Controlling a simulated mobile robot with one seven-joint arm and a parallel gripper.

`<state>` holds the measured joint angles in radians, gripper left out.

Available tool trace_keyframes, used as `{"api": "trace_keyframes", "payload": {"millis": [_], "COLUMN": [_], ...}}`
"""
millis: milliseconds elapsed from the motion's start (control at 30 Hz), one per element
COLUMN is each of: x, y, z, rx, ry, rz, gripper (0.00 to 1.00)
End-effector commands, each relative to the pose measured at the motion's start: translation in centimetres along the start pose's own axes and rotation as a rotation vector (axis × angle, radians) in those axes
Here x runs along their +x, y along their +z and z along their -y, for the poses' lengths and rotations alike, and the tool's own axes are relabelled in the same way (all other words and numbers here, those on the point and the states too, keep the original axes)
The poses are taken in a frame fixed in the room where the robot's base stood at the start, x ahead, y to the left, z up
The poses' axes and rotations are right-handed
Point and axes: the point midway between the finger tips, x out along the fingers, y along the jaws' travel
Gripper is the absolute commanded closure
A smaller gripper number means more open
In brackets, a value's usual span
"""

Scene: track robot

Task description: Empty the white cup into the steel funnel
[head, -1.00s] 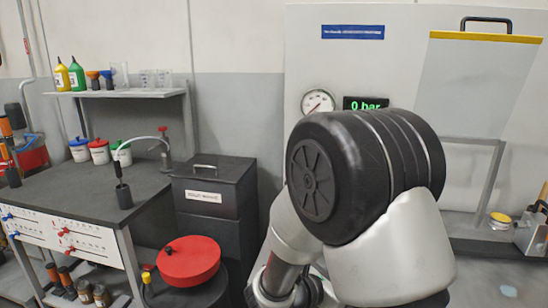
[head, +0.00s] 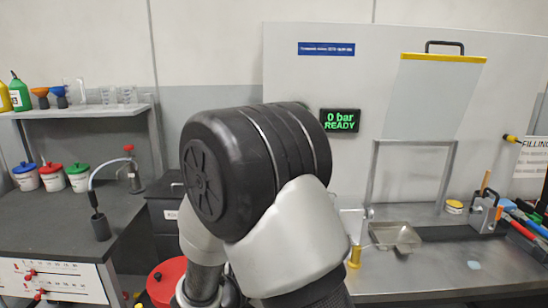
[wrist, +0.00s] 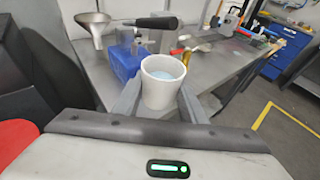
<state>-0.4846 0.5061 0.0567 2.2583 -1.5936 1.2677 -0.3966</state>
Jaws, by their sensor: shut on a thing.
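The white cup (wrist: 158,95) is upright between the two grey fingers of my gripper (wrist: 163,88) in the wrist view. The gripper is shut on its sides. Pale blue contents (wrist: 164,74) show inside the cup, below its rim. The steel funnel (wrist: 94,30) is at the upper left of the wrist view, beyond the cup and apart from it. Its wide mouth faces up and its stem points down. In the head view my arm hides the gripper and cup, and I cannot make out the steel funnel.
A blue block (wrist: 124,62) and a black handle (wrist: 157,22) are near the funnel, beyond the cup. A metal tray (head: 396,237) lies on the right bench. A display (head: 341,120) reads "0 bar READY". A red round lid (head: 167,284) is low at left.

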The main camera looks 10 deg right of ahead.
Motion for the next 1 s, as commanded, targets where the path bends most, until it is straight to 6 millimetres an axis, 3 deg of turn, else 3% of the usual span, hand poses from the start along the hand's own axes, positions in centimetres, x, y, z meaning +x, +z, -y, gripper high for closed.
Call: {"api": "trace_keyframes", "payload": {"millis": [33, 367, 500, 1000], "x": [-0.7, -2.4, -2.1, -2.1], "y": [2.3, 7.7, 6.3, 6.5], "z": [0.0, 0.0, 0.0, 0.0], "rx": [0.000, 0.000, -0.014, -0.009], "ry": [-0.001, 0.000, -0.001, -0.001], "rz": [0.000, 0.000, -0.003, -0.001], "gripper": [0.84, 0.84, 0.84, 0.84]}}
